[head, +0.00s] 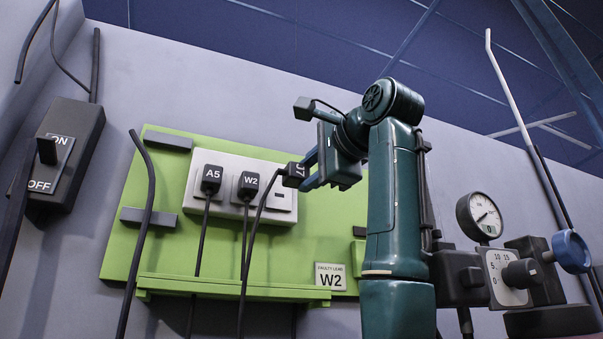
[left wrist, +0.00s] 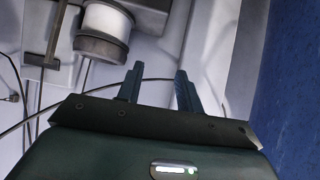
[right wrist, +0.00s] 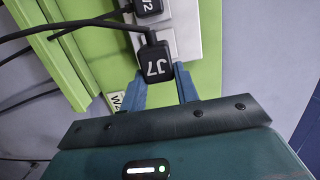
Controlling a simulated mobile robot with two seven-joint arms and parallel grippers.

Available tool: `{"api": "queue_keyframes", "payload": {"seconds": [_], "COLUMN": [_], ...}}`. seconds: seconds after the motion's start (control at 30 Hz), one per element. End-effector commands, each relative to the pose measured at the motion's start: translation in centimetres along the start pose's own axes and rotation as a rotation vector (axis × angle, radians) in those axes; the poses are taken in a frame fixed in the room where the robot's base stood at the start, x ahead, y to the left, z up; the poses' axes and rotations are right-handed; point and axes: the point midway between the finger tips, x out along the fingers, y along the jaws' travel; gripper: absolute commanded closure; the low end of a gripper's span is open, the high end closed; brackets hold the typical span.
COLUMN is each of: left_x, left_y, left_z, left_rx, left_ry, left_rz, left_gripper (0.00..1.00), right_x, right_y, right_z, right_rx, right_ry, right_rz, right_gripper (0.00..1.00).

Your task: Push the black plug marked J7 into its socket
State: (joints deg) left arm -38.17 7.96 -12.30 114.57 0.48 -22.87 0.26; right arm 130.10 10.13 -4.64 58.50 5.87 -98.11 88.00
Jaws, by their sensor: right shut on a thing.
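The black plug marked J7 (head: 293,174) is between the fingers of my right gripper (head: 310,171), at the right end of the white socket strip (head: 226,163). The right wrist view shows its J7 label (right wrist: 155,64) and both blue fingers (right wrist: 161,88) shut on it. A bare part of the strip (head: 281,200) shows below the plug. Whether the plug's front touches the strip is hidden. Plugs A5 (head: 211,179) and W2 (head: 248,186) sit in the strip to the left. My left gripper (left wrist: 158,80) is open and empty in the left wrist view.
The strip is on a green panel (head: 165,225) with a lower ledge (head: 230,287) and a "FAULTY LEAD W2" sign (head: 331,276). Black cables hang in front. An ON/OFF switch (head: 52,165) is left; a gauge (head: 481,216) and blue knob (head: 572,251) are right.

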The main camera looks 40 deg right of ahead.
Motion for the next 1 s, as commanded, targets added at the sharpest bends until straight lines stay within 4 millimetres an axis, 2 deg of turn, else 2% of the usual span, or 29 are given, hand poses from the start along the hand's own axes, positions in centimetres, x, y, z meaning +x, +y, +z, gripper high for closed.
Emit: {"api": "queue_keyframes", "payload": {"seconds": [0.37, 1.0], "left_x": [0.0, -0.5], "left_y": [-0.1, -0.4], "left_z": [-0.3, -0.2], "left_rx": [0.002, 0.016], "left_ry": [0.004, -0.03], "left_rz": [-0.001, -0.006], "left_gripper": [0.64, 0.64], "right_x": [0.4, 5.4], "right_y": [-0.1, -0.1], "right_z": [0.0, -0.8], "right_rx": [-0.002, -0.002], "right_ry": [-0.001, -0.001], "right_rz": [0.001, 0.001], "right_gripper": [0.9, 0.9]}}
